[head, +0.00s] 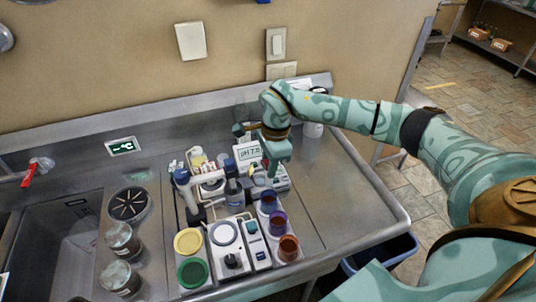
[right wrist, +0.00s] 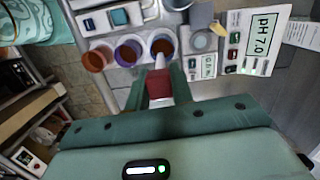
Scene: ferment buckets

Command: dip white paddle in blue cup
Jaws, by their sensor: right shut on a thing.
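My right gripper (head: 272,172) is over the counter, just behind the row of cups. In the right wrist view its fingers (right wrist: 168,84) are shut on the dark red grip of the white paddle (right wrist: 160,63). The paddle's pale end points toward the blue cup (right wrist: 164,36) and overlaps its near rim there; I cannot tell whether it is inside. The blue cup (head: 268,207) is the rearmost of three cups in the head view and holds brown liquid. The paddle is hard to make out in the head view. My left gripper is not in view.
The purple cup (head: 277,224) and orange cup (head: 288,249) stand in front of the blue one. A pH meter (head: 249,152) reading 7.0 is close behind my gripper. Yellow (head: 187,241) and green (head: 193,272) round containers stand left. The counter at right is clear.

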